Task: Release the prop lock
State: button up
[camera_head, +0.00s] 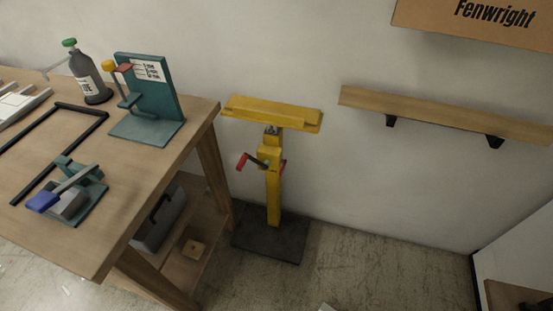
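A yellow prop stand (273,195) stands upright on a dark square base plate (268,241) between the workbench and the wall. Its flat yellow head (270,113) is at the top of the post. A lever with a red grip (242,161) and a black arm sticks out to the left from the collar at the middle of the post. A little red also shows at the right of the collar. I cannot tell the state of the lock. My gripper is not in view.
A wooden workbench (140,210) at left carries a teal upright fixture (155,90), a teal clamp with a blue grip (75,190), a grey bottle (88,75) and a black frame. A wooden wall shelf (440,113) is at right. Floor right of the stand is mostly clear.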

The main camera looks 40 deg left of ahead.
aim_at(285, 161)
jog(key=z, duration=1.25)
jog(key=i, duration=0.1)
jog(key=u, duration=3.15)
jog(key=i, duration=0.45)
jog(key=z, duration=0.4)
jog(key=k, duration=0.45)
